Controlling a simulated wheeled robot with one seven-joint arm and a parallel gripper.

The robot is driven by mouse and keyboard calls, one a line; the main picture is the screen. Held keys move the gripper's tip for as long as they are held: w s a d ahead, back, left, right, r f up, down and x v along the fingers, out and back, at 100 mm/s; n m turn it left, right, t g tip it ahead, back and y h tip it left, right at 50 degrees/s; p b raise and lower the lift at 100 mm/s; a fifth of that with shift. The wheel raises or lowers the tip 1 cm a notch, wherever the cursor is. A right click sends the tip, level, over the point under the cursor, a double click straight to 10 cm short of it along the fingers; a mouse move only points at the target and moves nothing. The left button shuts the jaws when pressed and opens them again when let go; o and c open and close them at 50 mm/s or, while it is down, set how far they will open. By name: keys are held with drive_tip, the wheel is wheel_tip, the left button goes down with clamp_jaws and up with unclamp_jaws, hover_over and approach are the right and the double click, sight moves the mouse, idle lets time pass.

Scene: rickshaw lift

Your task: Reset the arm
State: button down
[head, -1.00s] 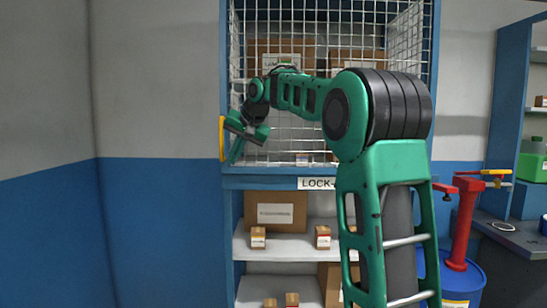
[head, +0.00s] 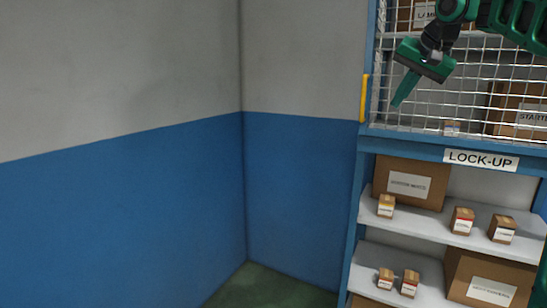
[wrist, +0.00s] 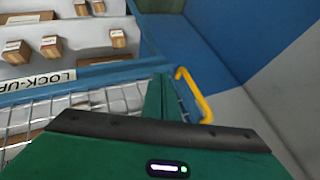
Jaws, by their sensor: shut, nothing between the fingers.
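My gripper (head: 406,88) is at the upper right of the head view, in front of the left part of the wire mesh cage. Its green fingers are together with nothing between them. Part of my green arm runs off the top right edge. In the wrist view the gripper's fingers (wrist: 158,98) point toward the blue cabinet frame and the yellow handle (wrist: 194,95). The yellow handle also shows in the head view (head: 364,98), left of the fingers and apart from them in the picture.
The cabinet has a mesh cage (head: 490,90) above a LOCK-UP label (head: 481,160). Open shelves (head: 430,222) below hold several cardboard boxes. A grey and blue wall (head: 120,200) fills the left. A patch of green floor (head: 270,288) is clear.

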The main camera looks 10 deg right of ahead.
drive_tip(key=s+a+f+n+g, duration=0.1)
drive_tip(key=s+f+g, duration=0.7)
drive_tip(key=s+f, duration=2.9)
drive_tip(key=s+a, duration=0.1)
drive_tip(key=s, duration=0.2)
drive_tip(key=shift+s+a+f+n, duration=0.25)
drive_tip(key=shift+s+a+n, duration=0.05)
drive_tip(key=shift+s+n, duration=0.1)
drive_tip(key=shift+s, duration=0.1)
